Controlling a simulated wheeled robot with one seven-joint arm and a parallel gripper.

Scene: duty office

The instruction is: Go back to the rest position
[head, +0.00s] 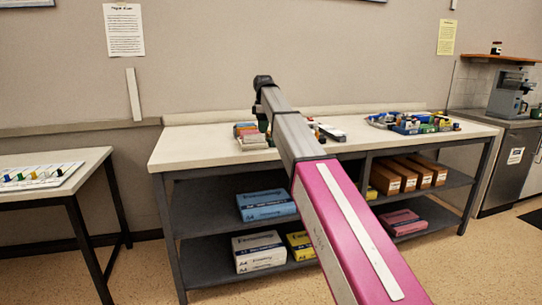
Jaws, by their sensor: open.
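My arm reaches up and forward from the lower right, over the long workbench (200,148). Its bent end is near the middle of the picture. My gripper (262,124) hangs down from that end, small, dark and partly hidden behind the arm. It is open, and I see nothing held in it. It is in front of a group of small coloured items (247,135) on the bench. Whether it touches any of them cannot be told.
A blue tray of mixed items (408,123) is at the bench's right. Paper boxes (266,205) and brown cartons (392,178) fill the shelves below. A side table (90,160) with a white board stands left. A coffee machine (508,95) stands far right. Floor shows between the tables.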

